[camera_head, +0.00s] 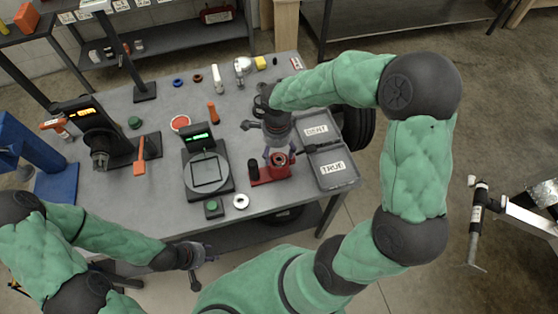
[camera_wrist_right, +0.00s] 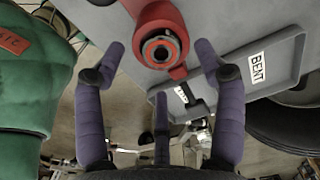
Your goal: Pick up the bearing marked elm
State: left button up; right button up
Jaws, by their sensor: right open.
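No "elm" marking can be read on any ring or bearing. A grey metal ring with a dark centre, perhaps a bearing (camera_wrist_right: 161,50), sits in the round red holder (camera_wrist_right: 150,17) in the right wrist view. The red holder (camera_head: 266,175) stands near the table's front right. My right gripper (camera_head: 268,150) is above it, its fingers spread around the ring without visible contact; it also shows in the right wrist view (camera_wrist_right: 160,65). A loose silver ring (camera_head: 241,201) lies near the front edge. My left gripper (camera_head: 203,267) is open and empty before the table.
A grey tray (camera_head: 340,184) with BENT and TRUE labels lies right of the red holder. A device with a green display (camera_head: 197,138) stands left of it. Blue (camera_head: 177,82) and brown (camera_head: 197,77) rings, an orange-handled tool (camera_head: 212,113) and a lamp (camera_head: 243,66) are farther back.

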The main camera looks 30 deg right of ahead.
aim_at(278, 159)
jog(key=shift+s+f+b, duration=0.1)
jog(key=shift+f+b, duration=0.25)
jog(key=shift+f, duration=1.65)
jog(key=shift+c, duration=0.3)
